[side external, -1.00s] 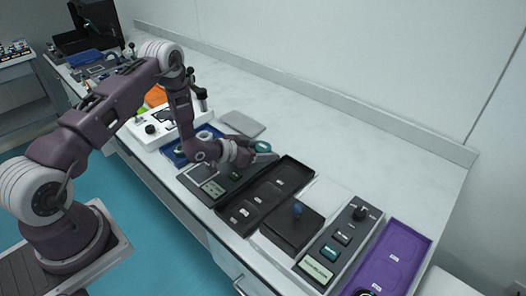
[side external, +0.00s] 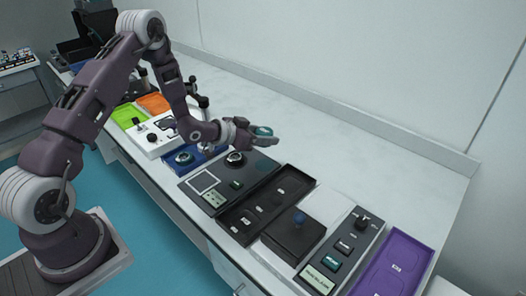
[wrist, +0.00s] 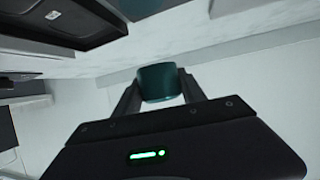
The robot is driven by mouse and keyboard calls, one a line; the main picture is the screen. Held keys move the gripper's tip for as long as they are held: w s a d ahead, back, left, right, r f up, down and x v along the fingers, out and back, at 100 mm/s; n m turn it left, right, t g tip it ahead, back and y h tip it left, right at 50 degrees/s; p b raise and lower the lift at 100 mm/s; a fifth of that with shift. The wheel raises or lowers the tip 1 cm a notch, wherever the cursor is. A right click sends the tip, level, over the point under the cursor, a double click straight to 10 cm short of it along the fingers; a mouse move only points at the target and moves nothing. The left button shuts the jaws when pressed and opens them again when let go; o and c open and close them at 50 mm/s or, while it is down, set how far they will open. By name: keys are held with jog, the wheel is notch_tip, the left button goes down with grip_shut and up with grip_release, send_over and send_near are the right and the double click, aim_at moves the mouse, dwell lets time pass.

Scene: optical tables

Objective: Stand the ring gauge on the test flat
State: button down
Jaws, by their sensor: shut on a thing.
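The ring gauge appears to be the dark teal round piece (side external: 263,131) held in my gripper (side external: 266,134), raised above the bench beyond the dark instrument panel. In the wrist view the teal piece (wrist: 160,83) sits between the two fingers of my gripper (wrist: 160,90), which are shut on it. I cannot tell which thing is the test flat. A round dark piece with a pale ring (side external: 235,158) is on the dark panel (side external: 222,195), below and left of my gripper, and a pale square (side external: 203,182) lies on that panel.
A blue tray (side external: 172,166) with round pieces stands left of the dark panel, beside a white control box (side external: 150,143). A black compartment tray (side external: 247,228), a dark block with a blue knob (side external: 292,240) and a purple tray (side external: 420,252) lie to the right. The bench behind (side external: 380,170) is clear.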

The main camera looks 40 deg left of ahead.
notch_tip(320, 180, up, 3)
send_over(235, 156)
notch_tip(235, 156, down, 10)
jog(key=shift+r, duration=0.1)
jog(key=c, duration=0.7)
grip_release()
jog(key=shift+f, duration=0.2)
jog(key=shift+o, duration=0.2)
